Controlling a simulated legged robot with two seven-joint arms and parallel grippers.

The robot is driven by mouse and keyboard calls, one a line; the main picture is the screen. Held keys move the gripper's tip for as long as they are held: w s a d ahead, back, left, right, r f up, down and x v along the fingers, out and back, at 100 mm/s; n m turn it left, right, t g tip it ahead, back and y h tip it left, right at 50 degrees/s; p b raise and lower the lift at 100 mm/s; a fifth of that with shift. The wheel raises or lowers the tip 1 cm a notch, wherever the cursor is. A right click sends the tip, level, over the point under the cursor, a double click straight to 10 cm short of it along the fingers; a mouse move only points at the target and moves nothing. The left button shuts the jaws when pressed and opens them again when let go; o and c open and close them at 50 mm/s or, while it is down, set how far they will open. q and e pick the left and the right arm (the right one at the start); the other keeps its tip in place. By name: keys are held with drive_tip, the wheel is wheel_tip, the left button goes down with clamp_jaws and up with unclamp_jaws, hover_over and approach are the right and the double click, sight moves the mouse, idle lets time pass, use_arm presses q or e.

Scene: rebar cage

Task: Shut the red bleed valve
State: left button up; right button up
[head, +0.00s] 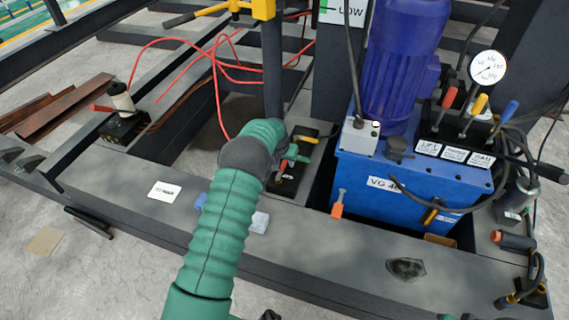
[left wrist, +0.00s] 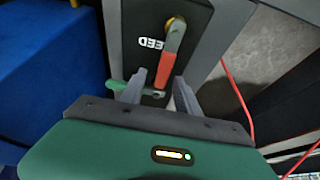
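The red bleed valve handle (left wrist: 172,45) shows in the left wrist view, pivoting on a brass-coloured hub beside a partly hidden label ending "EED". It runs down from the hub towards my left gripper (left wrist: 160,82). The gripper's two grey fingers stand apart on either side of the handle's free end, with a gap on the left; I cannot tell whether the right finger touches it. In the head view the red handle (head: 283,168) is mostly hidden behind my left gripper (head: 285,155) and green arm. My right gripper is not in view.
A blue power unit (head: 375,190) with a gauge (head: 488,67) and several coloured levers stands to the right. An orange-handled tool (head: 338,205) is close by. Red hoses (head: 215,75) loop behind my left arm. Another red lever (head: 103,108) sits far left.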

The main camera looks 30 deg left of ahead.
use_arm(q)
drive_tip(key=shift+a, duration=0.15)
drive_tip(key=shift+c, duration=1.4)
clamp_jaws()
